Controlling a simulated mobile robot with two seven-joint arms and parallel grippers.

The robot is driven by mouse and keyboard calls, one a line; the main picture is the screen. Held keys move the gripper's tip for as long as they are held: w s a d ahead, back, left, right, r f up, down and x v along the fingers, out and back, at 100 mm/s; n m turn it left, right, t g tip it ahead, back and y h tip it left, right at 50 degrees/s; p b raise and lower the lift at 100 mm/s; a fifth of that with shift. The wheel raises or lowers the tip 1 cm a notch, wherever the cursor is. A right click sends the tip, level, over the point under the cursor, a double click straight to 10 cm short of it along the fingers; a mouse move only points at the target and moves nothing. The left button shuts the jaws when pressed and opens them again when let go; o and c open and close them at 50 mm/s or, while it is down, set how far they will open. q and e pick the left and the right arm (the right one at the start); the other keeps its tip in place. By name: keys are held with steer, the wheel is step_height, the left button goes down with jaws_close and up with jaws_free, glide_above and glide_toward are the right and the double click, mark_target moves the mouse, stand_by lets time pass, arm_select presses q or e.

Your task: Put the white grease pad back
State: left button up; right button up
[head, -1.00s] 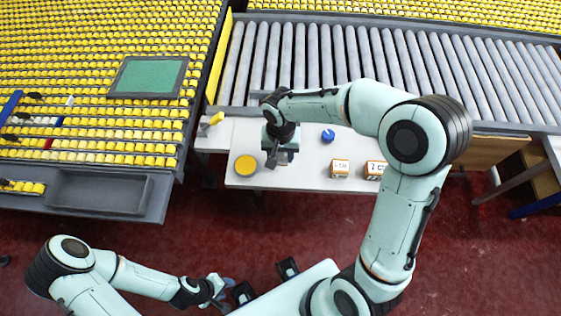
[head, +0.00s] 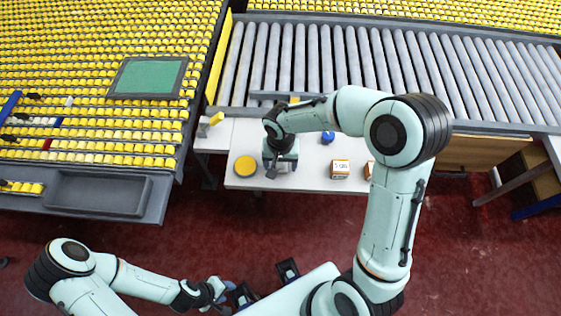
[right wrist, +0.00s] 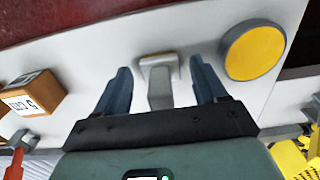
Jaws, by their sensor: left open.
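My right gripper (right wrist: 161,90) is open above the table, with one dark blue finger on each side of this piece and gaps on both sides. In the head view my right gripper (head: 278,168) hides the piece. My left gripper (head: 224,290) is open and empty, low over the floor, far from the table.
A blue round thing (head: 327,137) and orange-and-white boxes (head: 340,169) stand to the right. A roller conveyor (head: 300,62) runs behind; a rack of yellow spools (head: 80,75) stands left.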

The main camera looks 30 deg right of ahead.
steer(key=shift+r, duration=0.45)
arm_select(q)
steer(key=shift+w+r+p, duration=0.55)
steer(key=shift+r+p, duration=0.2)
steer(key=shift+r, duration=0.15)
arm_select(e)
step_height(320, 180, up, 12)
steer(key=shift+f, duration=0.25)
